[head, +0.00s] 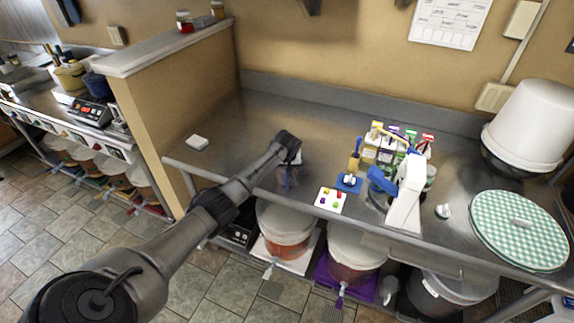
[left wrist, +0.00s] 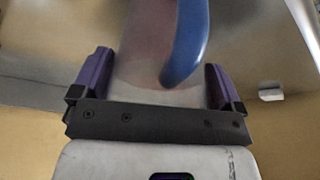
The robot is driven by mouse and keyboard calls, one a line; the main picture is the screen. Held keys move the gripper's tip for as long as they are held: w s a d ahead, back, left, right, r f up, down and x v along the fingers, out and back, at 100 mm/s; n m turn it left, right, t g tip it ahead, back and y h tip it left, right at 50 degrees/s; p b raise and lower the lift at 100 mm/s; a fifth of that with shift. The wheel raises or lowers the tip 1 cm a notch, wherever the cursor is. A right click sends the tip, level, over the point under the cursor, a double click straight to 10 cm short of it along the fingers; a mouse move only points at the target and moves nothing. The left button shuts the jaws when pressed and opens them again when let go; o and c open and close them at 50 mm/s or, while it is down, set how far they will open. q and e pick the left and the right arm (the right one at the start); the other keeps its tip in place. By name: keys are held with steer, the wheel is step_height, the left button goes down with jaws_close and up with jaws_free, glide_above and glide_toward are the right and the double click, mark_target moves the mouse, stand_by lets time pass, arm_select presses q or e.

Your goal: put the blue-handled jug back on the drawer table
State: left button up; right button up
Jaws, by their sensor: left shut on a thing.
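The blue-handled jug (left wrist: 145,75) is clear with a faint reddish tint. Its blue handle (left wrist: 187,45) curves down between the fingers in the left wrist view. My left gripper (left wrist: 158,90) has its purple fingers on both sides of the jug and is shut on it. In the head view my left gripper (head: 289,158) is over the front part of the steel table (head: 240,125), with the jug (head: 288,179) mostly hidden below it. I cannot tell whether the jug touches the table. My right gripper is not in view.
Right of the jug are a card with coloured dots (head: 331,200), a blue pad (head: 348,184), several coloured bottles and a tall white object (head: 405,200). A green checked round lid (head: 517,230) lies farther right. Buckets (head: 285,228) stand below.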

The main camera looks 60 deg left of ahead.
arm_select(q)
steer(key=o, duration=1)
steer(key=shift+f, duration=0.1)
steer(key=b+v, duration=0.1)
steer(key=v, duration=1.1)
steer(key=shift+w, duration=0.15)
steer(key=s+d+f+m+h, duration=0.1)
steer(key=s+d+f+m, duration=0.45)
steer(key=d+f, duration=0.55)
steer(key=s+d+f+m, duration=0.4)
steer(key=s+d+f, duration=0.35)
steer(key=d, duration=0.65)
steer(key=s+d+r+m+h, duration=0.1)
steer(key=s+d+m, duration=0.1)
steer(key=s+d, duration=0.5)
steer(key=s+d+r+m+t+h, duration=0.1)
steer(key=s+d+m+h, duration=0.1)
steer(key=s+d, duration=0.6)
steer(key=s, duration=0.5)
